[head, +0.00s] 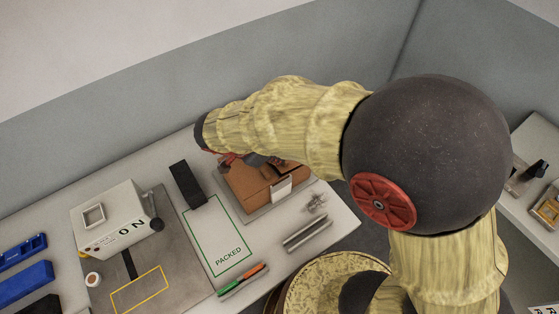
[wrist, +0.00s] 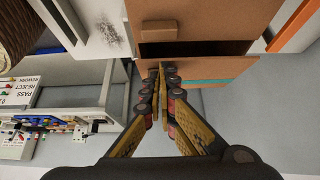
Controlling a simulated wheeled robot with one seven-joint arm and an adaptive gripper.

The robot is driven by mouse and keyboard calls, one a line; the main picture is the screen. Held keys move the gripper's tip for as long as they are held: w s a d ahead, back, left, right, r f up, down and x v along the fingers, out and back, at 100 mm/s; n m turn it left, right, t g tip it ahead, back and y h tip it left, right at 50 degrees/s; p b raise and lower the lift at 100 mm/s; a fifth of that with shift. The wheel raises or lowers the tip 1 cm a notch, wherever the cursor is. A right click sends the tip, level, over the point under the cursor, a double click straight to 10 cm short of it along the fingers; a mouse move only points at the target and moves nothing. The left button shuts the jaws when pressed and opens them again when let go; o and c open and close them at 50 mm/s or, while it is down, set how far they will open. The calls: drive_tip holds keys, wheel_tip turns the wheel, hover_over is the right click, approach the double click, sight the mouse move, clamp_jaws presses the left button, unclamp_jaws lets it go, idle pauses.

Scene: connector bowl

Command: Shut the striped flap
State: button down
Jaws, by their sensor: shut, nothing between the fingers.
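A brown cardboard box (head: 262,192) sits on the table in the head view, partly hidden behind my arm. In the wrist view the box (wrist: 215,15) fills the top, with a dark opening below its panel. A brown flap with a teal stripe (wrist: 222,72) lies beyond that opening and stands ajar. My gripper (wrist: 162,70) is shut and empty, its fingertips over the flap's left part; I cannot tell whether they touch it. In the head view my gripper (head: 240,160) is at the far side of the box, mostly hidden.
A white ON device (head: 115,222) stands farther left. Metal bars (head: 307,236) and green and orange pens (head: 243,281) lie near the front edge.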

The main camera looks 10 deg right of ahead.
drive_tip(key=shift+s+a+f+b, duration=0.15)
drive_tip(key=shift+f+b, duration=0.35)
drive_tip(key=shift+b, duration=0.5)
drive_tip(key=shift+r, duration=0.15)
